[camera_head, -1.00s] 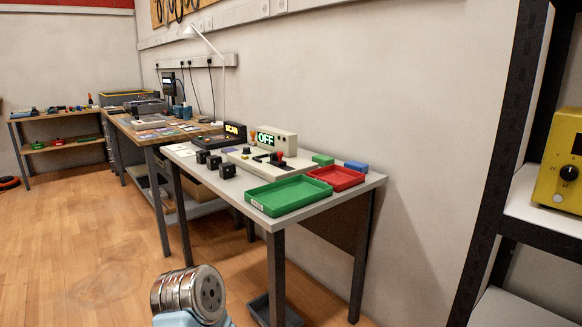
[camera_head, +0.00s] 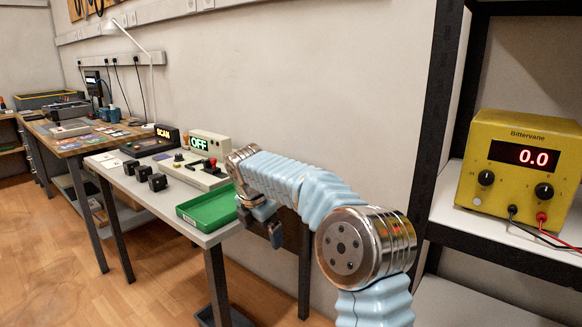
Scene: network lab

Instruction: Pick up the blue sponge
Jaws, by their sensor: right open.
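The blue sponge does not show now. A small blue block, which looks like it, lay at the back right corner of the light-topped table (camera_head: 111,160) in the earlier view, and my right arm now covers that part. My right gripper (camera_head: 260,221) hangs at the end of the arm, over or beside the right end of the table, just right of the green tray (camera_head: 208,207). It is open, and I see nothing between its fingers. My left gripper is out of view.
A grey console with a lit OFF sign (camera_head: 210,146) and a red-handled lever stands behind the tray. Several black blocks (camera_head: 143,172) sit at the table's front left. A dark shelf with a yellow power supply (camera_head: 519,168) stands close on the right.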

